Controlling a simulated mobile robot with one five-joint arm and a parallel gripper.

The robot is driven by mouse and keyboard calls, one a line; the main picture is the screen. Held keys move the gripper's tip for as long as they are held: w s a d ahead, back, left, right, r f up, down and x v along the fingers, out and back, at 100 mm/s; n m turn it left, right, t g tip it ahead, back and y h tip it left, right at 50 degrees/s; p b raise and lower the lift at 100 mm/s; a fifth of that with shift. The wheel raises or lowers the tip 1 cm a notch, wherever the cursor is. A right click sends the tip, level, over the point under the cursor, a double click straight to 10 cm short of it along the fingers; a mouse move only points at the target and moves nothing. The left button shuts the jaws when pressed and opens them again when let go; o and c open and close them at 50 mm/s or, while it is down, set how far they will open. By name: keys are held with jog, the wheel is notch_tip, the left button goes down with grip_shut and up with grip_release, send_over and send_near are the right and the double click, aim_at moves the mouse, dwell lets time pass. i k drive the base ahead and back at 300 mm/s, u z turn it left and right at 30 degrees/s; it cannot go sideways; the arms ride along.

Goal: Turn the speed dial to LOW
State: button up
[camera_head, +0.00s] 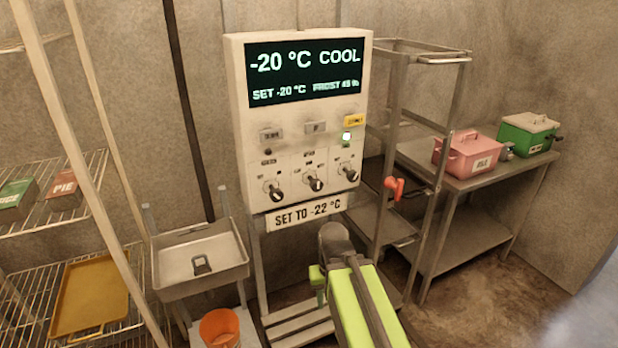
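A white control box (240,130) stands upright at the middle. Its dark display (307,72) reads -20 °C COOL, with SET -20 °C below. Three black dials sit in a row low on its front: a left dial (274,191), a middle dial (314,183) and a right dial (347,173). Their labels are too small to read, so I cannot tell which is the speed dial or where each points. My lime-green arm reaches up from the bottom edge. Its grey end, my gripper (334,238), is below the box, apart from the dials; its fingers are not clear.
A sign (306,212) under the box reads SET TO -22 °C. A metal rack with a red handle (395,187) stands close on the right. A steel table (455,180) holds pink and green boxes. A basin (200,260), orange bucket (220,327) and wire shelves are left.

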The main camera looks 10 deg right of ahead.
aim_at(315, 184)
jog(key=i, duration=0.55)
jog(key=z, duration=0.25)
jog(key=k, duration=0.55)
jog(key=u, duration=1.75)
jog(key=k, duration=0.8)
jog(key=u, duration=0.55)
jog(key=i, duration=0.5)
jog(key=u, duration=0.05)
